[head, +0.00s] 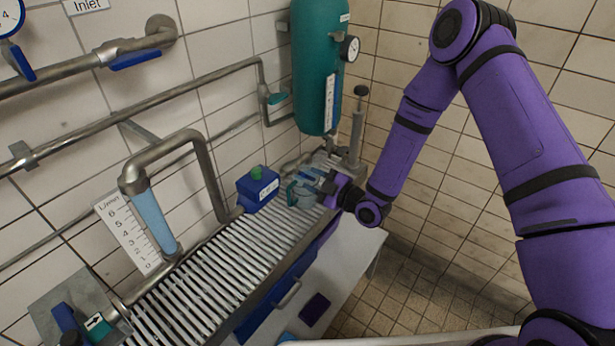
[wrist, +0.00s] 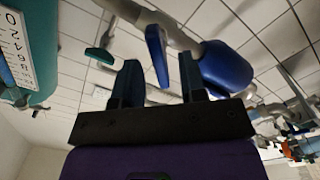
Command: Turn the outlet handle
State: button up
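In the wrist view, a blue lever handle (wrist: 156,55) hangs from a grey metal pipe (wrist: 160,24). No label shows there, so I cannot confirm that it is the outlet handle. My gripper (wrist: 160,78) is open, with the lever's lower end showing in the gap between its dark fingers. I cannot tell whether either finger touches it. In the head view my gripper (head: 306,189) is over the far end of the slatted grate, right of a blue box with a green top (head: 258,189). The gripper and arm hide the lever there.
A teal tank (head: 320,65) with a gauge stands behind the gripper. A teal handle (head: 277,98) is on the wall pipe. The pipe marked Inlet has a blue handle (head: 135,60). A slatted grate (head: 215,270) runs along the wall. Tiled floor lies to the right.

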jog(key=shift+x, duration=1.15)
grip_shut()
jog(key=shift+m, duration=0.3)
jog(key=m, duration=0.3)
jog(key=shift+d+m, duration=0.1)
jog(key=shift+m, duration=2.5)
